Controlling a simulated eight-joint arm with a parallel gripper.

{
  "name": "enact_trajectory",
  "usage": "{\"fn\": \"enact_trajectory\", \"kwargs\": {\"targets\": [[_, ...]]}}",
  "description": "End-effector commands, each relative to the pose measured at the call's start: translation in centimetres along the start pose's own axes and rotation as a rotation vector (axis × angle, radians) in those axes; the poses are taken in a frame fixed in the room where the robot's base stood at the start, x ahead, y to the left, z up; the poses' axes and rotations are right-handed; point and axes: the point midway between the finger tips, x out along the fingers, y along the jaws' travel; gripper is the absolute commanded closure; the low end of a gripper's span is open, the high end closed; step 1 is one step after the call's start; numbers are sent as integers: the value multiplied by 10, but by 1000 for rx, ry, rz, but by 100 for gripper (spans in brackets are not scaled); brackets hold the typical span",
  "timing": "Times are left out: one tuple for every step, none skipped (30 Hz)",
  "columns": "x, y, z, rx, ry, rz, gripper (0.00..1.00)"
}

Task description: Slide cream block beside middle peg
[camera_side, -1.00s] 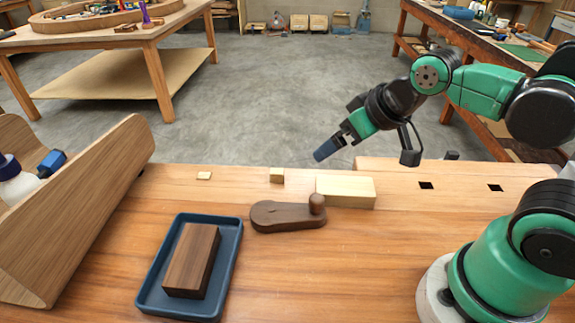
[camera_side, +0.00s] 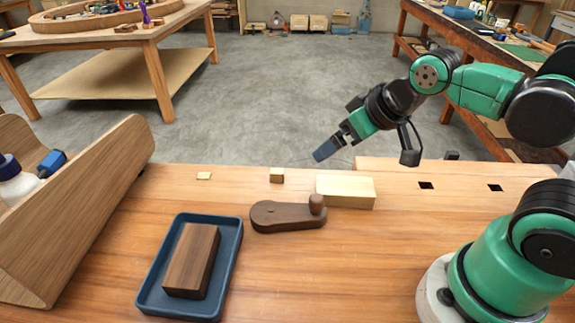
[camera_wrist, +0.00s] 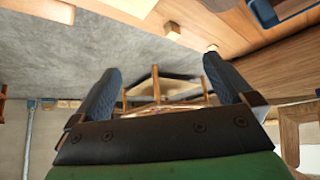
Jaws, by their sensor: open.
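The cream block (camera_side: 345,191) is a pale rectangular bar lying on the bench in the side view. Left of it, with a gap, a small square wooden peg (camera_side: 277,175) stands up; it seems to be the middle peg. A lower one (camera_side: 204,176) is further left, almost flush. My gripper (camera_side: 325,150) is in the air behind and above the cream block, tilted down to the left, touching nothing. In the wrist view its two blue fingers (camera_wrist: 160,77) are spread with nothing between them. That view shows a small peg (camera_wrist: 172,30) beyond the fingertips.
A dark wooden lever with a round knob (camera_side: 280,215) lies just in front of the cream block. A blue tray (camera_side: 233,255) holds a dark brown block (camera_side: 190,260). A wooden caddy (camera_side: 85,210) stands at left. Square holes (camera_side: 426,185) are in the bench at right.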

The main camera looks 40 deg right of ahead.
Motion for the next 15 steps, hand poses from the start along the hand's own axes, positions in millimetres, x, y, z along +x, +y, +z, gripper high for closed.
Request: {"fn": "enact_trajectory", "kwargs": {"targets": [[0, 0, 0, 0, 0, 0, 0], [0, 0, 0, 0, 0, 0, 0], [0, 0, 0, 0, 0, 0, 0], [0, 0, 0, 0, 0, 0, 9], [0, 1, 0, -3, -2, 1, 17], [0, 3, 1, -13, -11, 6, 28], [1, 6, 1, -28, -22, 13, 37], [1, 10, 3, -49, -41, 21, 45], [2, 18, 5, -90, -74, 34, 57], [2, 26, 8, -128, -107, 43, 65], [2, 34, 11, -172, -146, 50, 74], [2, 45, 17, -237, -205, 53, 85], [1, 54, 21, -287, -251, 50, 94], [0, 63, 26, -337, -298, 40, 100], [-2, 74, 33, -403, -356, 19, 100]]}}
